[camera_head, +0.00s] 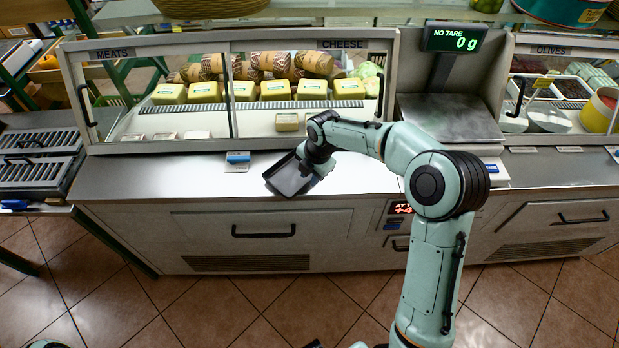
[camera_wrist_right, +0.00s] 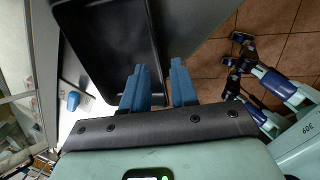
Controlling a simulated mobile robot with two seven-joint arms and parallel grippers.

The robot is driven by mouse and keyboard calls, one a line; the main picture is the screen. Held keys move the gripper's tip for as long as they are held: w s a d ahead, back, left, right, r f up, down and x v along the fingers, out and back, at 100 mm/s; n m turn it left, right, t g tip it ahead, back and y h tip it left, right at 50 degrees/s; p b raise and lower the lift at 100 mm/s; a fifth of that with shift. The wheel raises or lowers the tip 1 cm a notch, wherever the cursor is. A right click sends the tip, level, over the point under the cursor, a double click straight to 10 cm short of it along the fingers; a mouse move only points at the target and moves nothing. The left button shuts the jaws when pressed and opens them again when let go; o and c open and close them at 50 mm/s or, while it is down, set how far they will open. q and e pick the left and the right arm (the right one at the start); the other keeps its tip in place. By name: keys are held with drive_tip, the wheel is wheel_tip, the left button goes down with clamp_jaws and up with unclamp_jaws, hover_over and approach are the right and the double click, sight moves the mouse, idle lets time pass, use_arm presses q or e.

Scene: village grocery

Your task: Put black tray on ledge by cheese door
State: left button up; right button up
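The black tray (camera_head: 287,178) lies on the steel ledge (camera_head: 200,176) below the cheese display, close to the ledge's front edge. It is empty and set at an angle. My right gripper (camera_head: 306,167) is at its right side in the head view. In the right wrist view the tray (camera_wrist_right: 108,48) fills the upper left, and its near rim reaches toward the two blue fingers (camera_wrist_right: 158,88). The fingers stand apart, and I see no firm grip on the rim. The cheese door (camera_head: 300,100) is a closed glass pane behind the tray. My left gripper is not clearly seen.
A small blue-topped item (camera_head: 238,157) stands on the ledge left of the tray. A scale (camera_head: 450,118) is to the right. Slotted trays (camera_head: 35,160) are at far left. The ledge is clear toward the left, and a drawer handle (camera_head: 263,232) sticks out below.

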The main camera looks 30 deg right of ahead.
wheel_tip(320, 180, up, 9)
drive_tip(key=s, duration=0.1)
drive_tip(key=shift+s+d+p, duration=0.2)
drive_tip(key=shift+s+p, duration=0.1)
drive_tip(key=shift+s, duration=0.1)
